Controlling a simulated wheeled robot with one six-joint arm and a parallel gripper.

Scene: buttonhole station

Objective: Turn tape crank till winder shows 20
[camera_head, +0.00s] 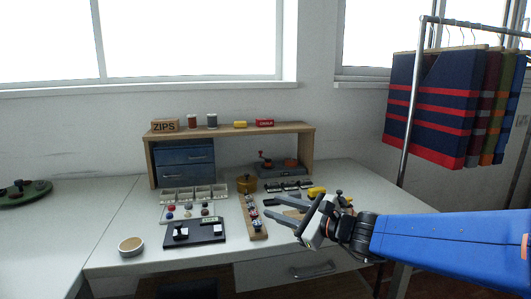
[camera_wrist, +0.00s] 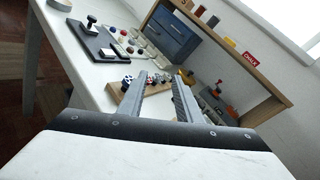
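What looks like the tape winder is a grey-based device (camera_head: 283,169) with a small red crank knob (camera_head: 265,155), under the right part of the wooden shelf. Its grey body (camera_wrist: 212,101) also shows in the wrist view, right of my fingers. No number on it is readable. My gripper (camera_head: 271,205) is in front of the device, above the front middle of the table. In the wrist view my gripper (camera_wrist: 159,79) has its two fingers apart with nothing held between them. It does not touch the winder.
A wooden rack with small pieces (camera_head: 254,219) lies near my fingers. The wooden shelf (camera_head: 230,131) overhangs the winder. A garment rail (camera_head: 408,120) stands at the right.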

